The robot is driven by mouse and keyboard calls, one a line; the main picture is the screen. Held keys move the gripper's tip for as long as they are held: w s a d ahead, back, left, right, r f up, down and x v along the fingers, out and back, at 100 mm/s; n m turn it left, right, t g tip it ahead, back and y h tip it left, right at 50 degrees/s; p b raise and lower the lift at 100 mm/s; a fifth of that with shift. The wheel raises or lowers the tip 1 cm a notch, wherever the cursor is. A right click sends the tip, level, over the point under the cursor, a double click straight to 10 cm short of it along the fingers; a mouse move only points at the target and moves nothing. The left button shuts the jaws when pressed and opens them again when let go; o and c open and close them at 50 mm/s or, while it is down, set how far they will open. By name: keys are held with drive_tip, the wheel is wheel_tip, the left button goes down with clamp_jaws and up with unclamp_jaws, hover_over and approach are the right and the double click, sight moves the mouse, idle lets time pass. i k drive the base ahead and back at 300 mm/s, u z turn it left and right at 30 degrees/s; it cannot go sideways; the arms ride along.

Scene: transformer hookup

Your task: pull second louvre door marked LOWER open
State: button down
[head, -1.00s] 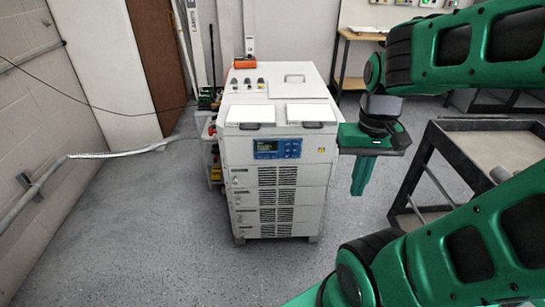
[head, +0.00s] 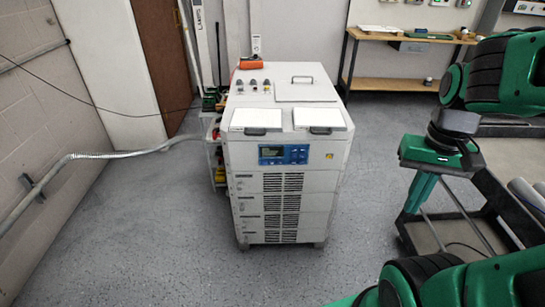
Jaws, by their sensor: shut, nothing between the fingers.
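The white cabinet (head: 285,150) stands on the floor in the middle of the head view, upright. Its front carries a blue display panel (head: 284,154) and a stack of louvred doors, which all look shut. The second louvre door (head: 283,203) from the top has dark slats at its middle; its label is too small to read. My gripper (head: 419,194) hangs at the right, pointing down with its green fingers together and empty. It is well apart from the cabinet, with clear floor between them.
A dark-framed cart (head: 425,237) stands at the right, behind my arm. A wooden bench (head: 388,84) is at the back wall. An orange item (head: 254,63) lies on the cabinet top. A pipe (head: 110,155) runs along the left wall. The floor before the cabinet is clear.

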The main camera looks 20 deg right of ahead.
sight(257, 203)
drive_tip(key=z, duration=0.05)
drive_tip(key=i, duration=1)
drive_tip(key=u, duration=0.05)
drive_tip(key=k, duration=1.65)
drive_tip(key=u, duration=0.65)
drive_tip(key=i, duration=1.25)
drive_tip(key=z, duration=0.5)
